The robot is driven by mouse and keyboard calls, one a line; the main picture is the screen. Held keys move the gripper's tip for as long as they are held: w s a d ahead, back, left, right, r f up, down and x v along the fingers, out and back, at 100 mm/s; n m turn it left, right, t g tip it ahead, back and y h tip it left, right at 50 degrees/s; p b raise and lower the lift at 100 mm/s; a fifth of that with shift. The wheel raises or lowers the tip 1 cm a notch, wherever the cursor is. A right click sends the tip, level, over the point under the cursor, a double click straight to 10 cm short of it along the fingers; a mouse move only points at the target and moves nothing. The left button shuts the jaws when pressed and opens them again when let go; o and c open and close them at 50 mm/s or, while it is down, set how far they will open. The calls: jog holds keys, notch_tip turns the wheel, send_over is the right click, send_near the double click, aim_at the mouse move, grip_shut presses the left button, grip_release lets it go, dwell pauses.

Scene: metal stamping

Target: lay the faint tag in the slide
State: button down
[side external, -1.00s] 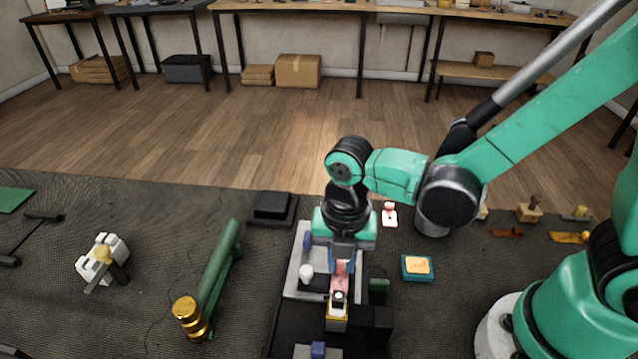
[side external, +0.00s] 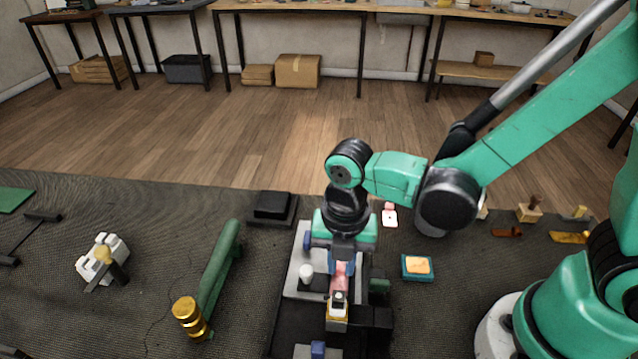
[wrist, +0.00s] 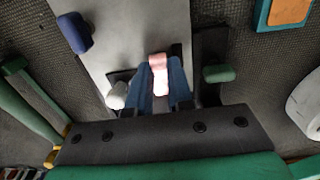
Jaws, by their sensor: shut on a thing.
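My gripper (wrist: 160,88), with blue fingers, points down over the stamping fixture and is shut on a pink and white tag (wrist: 159,74). In the side external view the tag (side external: 340,276) shows pink just below the fingers, above the fixture's dark middle channel. A yellow-edged part with a white and black top (side external: 338,312) stands just in front of it; I cannot tell whether this is the slide. Whether the tag touches the surface below is hidden by the fingers.
The grey fixture plate (side external: 298,268) carries a white knob (side external: 305,272) and a blue knob (wrist: 74,32). A green knob (wrist: 219,73) is on the right. Another white and pink tag (side external: 389,218) lies on the mat, behind a teal tray (side external: 417,268). A green cylinder (side external: 220,265) lies left.

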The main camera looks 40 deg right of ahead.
jog(key=shift+f, duration=0.2)
jog(key=c, duration=0.7)
grip_release()
